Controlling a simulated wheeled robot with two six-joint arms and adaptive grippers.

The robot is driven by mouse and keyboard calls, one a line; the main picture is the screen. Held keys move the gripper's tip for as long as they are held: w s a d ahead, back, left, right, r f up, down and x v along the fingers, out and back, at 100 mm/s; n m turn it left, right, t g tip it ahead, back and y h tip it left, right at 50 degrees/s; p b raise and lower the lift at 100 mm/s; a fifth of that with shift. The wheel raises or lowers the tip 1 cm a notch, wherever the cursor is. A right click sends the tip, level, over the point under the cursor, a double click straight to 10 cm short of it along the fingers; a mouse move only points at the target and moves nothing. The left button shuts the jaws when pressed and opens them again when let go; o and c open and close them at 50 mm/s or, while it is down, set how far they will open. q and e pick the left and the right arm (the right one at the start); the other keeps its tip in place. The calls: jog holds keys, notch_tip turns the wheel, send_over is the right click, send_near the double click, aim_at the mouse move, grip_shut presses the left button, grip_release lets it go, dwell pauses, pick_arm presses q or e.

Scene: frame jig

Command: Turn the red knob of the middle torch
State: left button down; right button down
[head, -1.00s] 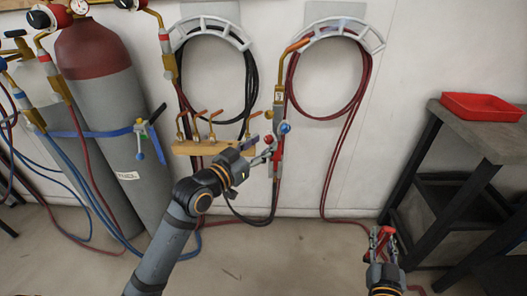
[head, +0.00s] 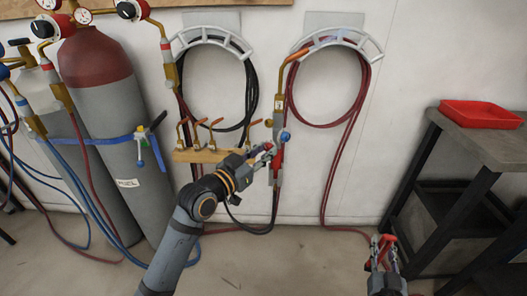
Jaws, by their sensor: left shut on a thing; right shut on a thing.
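The torch (head: 280,105) hangs upright against the wall in the middle of the head view, with a brass tip, a blue knob (head: 285,136) and a red knob (head: 268,147). My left gripper (head: 266,157) reaches it from the lower left. Its fingers are closed at the red knob and partly hide it. My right gripper (head: 383,245) is low at the right, over the floor, shut on a red thing (head: 386,241) that I cannot identify clearly.
Gas cylinders (head: 108,120) with gauges stand at the left. A wooden rack (head: 200,155) holds several brass tips left of the torch. Hoses hang on two wall holders (head: 337,38). A dark bench (head: 480,145) with a red tray (head: 480,114) stands at the right.

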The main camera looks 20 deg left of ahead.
pick_arm(q)
jog(key=shift+r+n+p, duration=0.25)
jog(key=shift+n+p, duration=0.25)
jog(key=shift+p, duration=0.3)
jog(key=shift+f, duration=0.2)
jog(key=c, duration=1.1)
grip_release()
notch_tip(320, 180, up, 10)
